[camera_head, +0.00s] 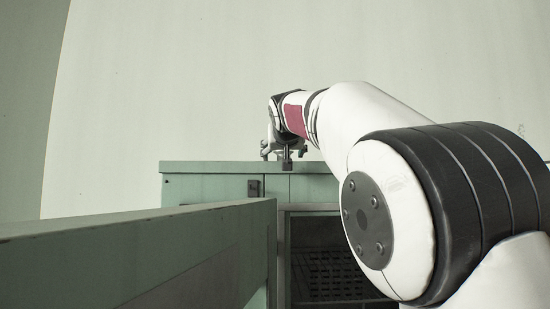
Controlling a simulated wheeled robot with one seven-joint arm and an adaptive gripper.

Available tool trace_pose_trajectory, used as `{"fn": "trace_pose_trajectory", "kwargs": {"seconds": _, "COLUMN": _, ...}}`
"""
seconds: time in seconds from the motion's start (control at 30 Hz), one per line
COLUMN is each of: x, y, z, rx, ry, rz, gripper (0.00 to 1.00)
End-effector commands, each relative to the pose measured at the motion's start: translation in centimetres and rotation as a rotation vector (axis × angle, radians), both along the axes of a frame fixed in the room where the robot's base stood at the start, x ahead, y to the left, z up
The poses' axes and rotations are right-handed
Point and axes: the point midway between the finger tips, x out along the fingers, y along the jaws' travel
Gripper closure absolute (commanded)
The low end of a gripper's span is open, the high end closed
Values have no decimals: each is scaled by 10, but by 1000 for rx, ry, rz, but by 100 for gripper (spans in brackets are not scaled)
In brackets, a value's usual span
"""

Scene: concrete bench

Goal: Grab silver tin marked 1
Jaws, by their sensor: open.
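My gripper (284,152) is at the far end of my arm, pointing down just above the far top edge of a green cabinet (225,168). Its fingers look spread apart. A small dark piece shows between and below the fingers; I cannot tell whether it is part of my gripper or a separate thing. No silver tin and no mark 1 can be made out. The cabinet's top surface is seen almost edge-on, and my arm covers its right part.
A green panel or door (150,255) juts toward me at the lower left. Beside it is a dark open compartment with a grid-like rack (335,273). A pale, plain wall (200,80) fills the background. The space above the cabinet, left of my gripper, looks clear.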

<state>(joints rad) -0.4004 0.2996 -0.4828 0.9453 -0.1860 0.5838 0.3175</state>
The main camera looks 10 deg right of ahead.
Motion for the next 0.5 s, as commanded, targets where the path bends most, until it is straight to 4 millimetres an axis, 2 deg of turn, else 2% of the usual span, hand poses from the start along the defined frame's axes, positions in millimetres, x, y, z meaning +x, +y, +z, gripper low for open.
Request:
{"fn": "trace_pose_trajectory", "kwargs": {"seconds": 0.23, "x": 1, "y": 0, "z": 0, "rx": 0, "ry": 0, "rz": 1, "gripper": 29}}
{"fn": "trace_pose_trajectory", "kwargs": {"seconds": 0.27, "x": 1, "y": 0, "z": 0, "rx": 0, "ry": 0, "rz": 1, "gripper": 34}}
{"fn": "trace_pose_trajectory", "kwargs": {"seconds": 0.4, "x": 1, "y": 0, "z": 0, "rx": 0, "ry": 0, "rz": 1, "gripper": 65}}
{"fn": "trace_pose_trajectory", "kwargs": {"seconds": 0.5, "x": 1, "y": 0, "z": 0, "rx": 0, "ry": 0, "rz": 1, "gripper": 84}}
